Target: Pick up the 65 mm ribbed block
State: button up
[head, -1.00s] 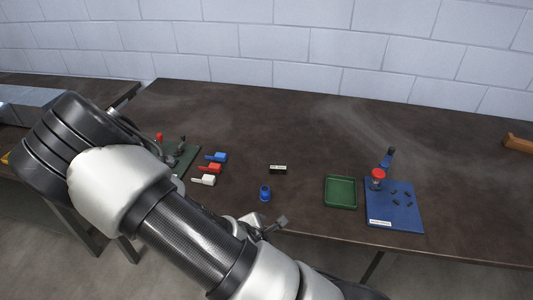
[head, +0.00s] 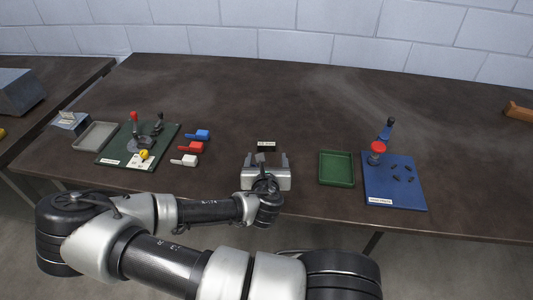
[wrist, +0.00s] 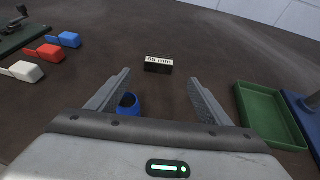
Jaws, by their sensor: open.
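A small black block (head: 266,149) with a white label stands on the brown table beyond my gripper. In the wrist view the label on the block (wrist: 158,70) reads 65 mm; its ribs are too small to make out. My gripper (head: 266,159) is open, its two fingers pointing towards the block. In the wrist view the block lies just ahead of the gap between the fingertips (wrist: 159,78), apart from both. Nothing is held.
A blue round part (wrist: 130,103) lies below, by the left finger. The green tray (head: 337,168) and blue board (head: 395,183) are to the right. White, red (head: 190,148) and blue pieces and a green fixture board (head: 160,140) are to the left. The table behind the block is clear.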

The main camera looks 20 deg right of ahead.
send_near(266, 143)
jog(key=x, duration=0.3)
jog(key=shift+w+d+f, duration=0.1)
jog(key=shift+d+f, duration=0.25)
jog(key=shift+f, duration=0.05)
jog(key=shift+w+r+x, duration=0.1)
jog(key=shift+r+x, duration=0.05)
jog(key=shift+x, duration=1.25)
jog(key=shift+w+r+x, duration=0.1)
jog(key=shift+r+x, duration=0.05)
jog(key=shift+x, duration=1.25)
jog(key=shift+a, duration=0.15)
jog(key=shift+c, duration=0.2)
jog(key=c, duration=1.4)
